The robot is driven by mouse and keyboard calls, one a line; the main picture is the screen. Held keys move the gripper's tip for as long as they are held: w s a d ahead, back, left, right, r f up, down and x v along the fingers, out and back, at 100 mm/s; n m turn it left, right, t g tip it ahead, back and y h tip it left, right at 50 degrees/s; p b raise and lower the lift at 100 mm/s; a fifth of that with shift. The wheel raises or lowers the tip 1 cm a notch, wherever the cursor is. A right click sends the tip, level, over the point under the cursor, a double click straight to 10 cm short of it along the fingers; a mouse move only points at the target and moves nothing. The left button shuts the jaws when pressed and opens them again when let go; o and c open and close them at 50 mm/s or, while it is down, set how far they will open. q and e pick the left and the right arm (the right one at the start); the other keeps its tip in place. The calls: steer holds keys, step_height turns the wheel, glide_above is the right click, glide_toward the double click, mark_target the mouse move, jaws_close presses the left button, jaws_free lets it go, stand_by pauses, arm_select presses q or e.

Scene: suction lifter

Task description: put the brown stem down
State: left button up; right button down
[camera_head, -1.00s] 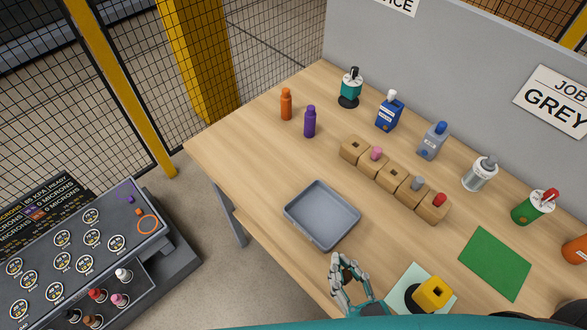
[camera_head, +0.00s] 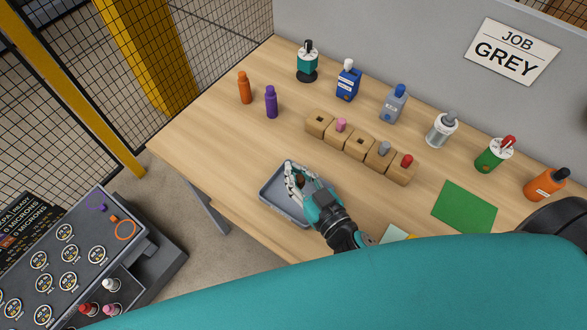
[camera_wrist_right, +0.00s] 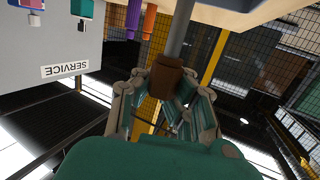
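My right gripper (camera_head: 299,181) is above the grey tray (camera_head: 270,200) in the head view, its hand covering much of the tray. Its fingers close around the brown stem, whose dark top (camera_head: 301,179) shows between them. In the right wrist view the brown stem (camera_wrist_right: 165,80) sits between the fingers of the right gripper (camera_wrist_right: 163,92). Whether the stem touches the tray floor is hidden by the hand. My left gripper is not in view.
A wooden block row (camera_head: 360,144) with pink, grey and red stems stands behind the tray. Orange (camera_head: 244,87) and purple (camera_head: 271,101) bottles stand at the back left. More bottles line the grey wall. A green mat (camera_head: 465,207) lies at right. Table left of the tray is bare.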

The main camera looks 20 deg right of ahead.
steer(key=f+b, duration=0.1)
steer(key=w+f+b, duration=0.1)
steer(key=f+b, duration=0.1)
steer(key=f, duration=0.1)
steer(key=shift+w+b, duration=0.3)
steer(key=shift+b, duration=0.1)
steer(key=shift+r, duration=0.1)
steer(key=c, duration=1.5)
jaws_free()
